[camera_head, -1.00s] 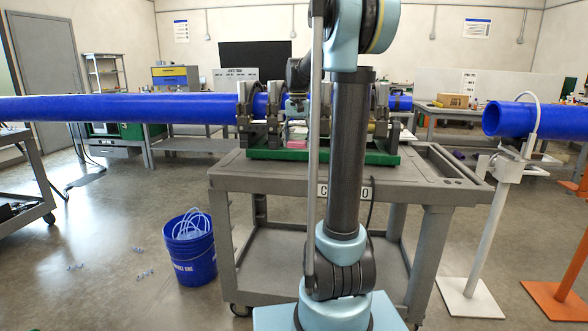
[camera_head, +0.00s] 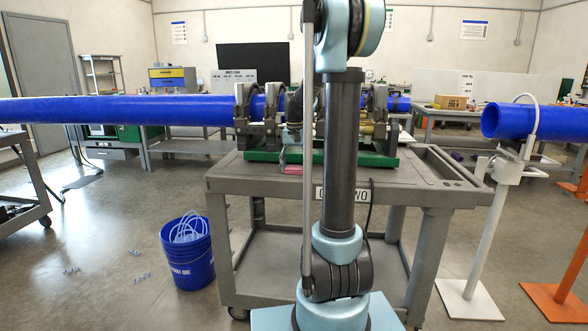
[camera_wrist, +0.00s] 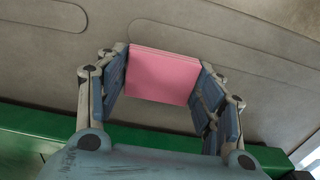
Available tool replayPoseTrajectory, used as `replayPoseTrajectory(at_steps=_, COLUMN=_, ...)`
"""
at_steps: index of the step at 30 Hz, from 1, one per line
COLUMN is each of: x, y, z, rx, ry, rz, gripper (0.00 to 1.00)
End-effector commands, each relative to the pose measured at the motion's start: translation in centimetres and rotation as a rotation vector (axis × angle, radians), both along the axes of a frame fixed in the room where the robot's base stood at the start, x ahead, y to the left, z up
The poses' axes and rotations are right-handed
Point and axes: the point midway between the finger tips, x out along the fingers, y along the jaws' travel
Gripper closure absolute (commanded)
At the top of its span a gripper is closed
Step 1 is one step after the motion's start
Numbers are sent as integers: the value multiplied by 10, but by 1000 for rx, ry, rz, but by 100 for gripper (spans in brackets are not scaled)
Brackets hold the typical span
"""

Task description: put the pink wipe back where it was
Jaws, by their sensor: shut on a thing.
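The pink wipe (camera_wrist: 162,75) is a flat pink block between the two blue finger pads of my gripper (camera_wrist: 164,82) in the wrist view. My gripper is shut on it, one pad against each side. In the head view the wipe (camera_head: 292,170) shows small and low, at the front edge of the green machine base over the grey cart top (camera_head: 240,177). Whether it touches the cart top I cannot tell. My arm hides part of the cart and machine.
The green base (camera_head: 265,154) carries grey clamps (camera_head: 243,115) around a long blue pipe (camera_head: 130,109). The base's edge also runs below the wipe in the wrist view (camera_wrist: 40,151). A blue bucket (camera_head: 190,257) stands on the floor left. The cart top's right part looks clear.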

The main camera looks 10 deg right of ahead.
Motion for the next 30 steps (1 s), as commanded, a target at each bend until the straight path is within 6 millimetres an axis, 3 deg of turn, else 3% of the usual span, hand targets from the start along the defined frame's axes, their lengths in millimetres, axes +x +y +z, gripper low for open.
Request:
replayPoseTrajectory(at_steps=10, x=0, y=-1, z=-3, rx=0, ry=0, rz=-1, gripper=68)
replayPoseTrajectory(at_steps=11, x=0, y=-1, z=-3, rx=0, ry=0, rz=-1, gripper=36)
replayPoseTrajectory(at_steps=13, x=0, y=-1, z=-3, rx=0, ry=0, rz=-1, gripper=20)
replayPoseTrajectory(at_steps=14, x=0, y=-1, z=-3, rx=0, ry=0, rz=-1, gripper=18)
replayPoseTrajectory(at_steps=25, x=0, y=-1, z=-2, rx=0, ry=0, rz=-1, gripper=18)
replayPoseTrajectory(at_steps=30, x=0, y=-1, z=10, rx=0, ry=0, rz=-1, gripper=18)
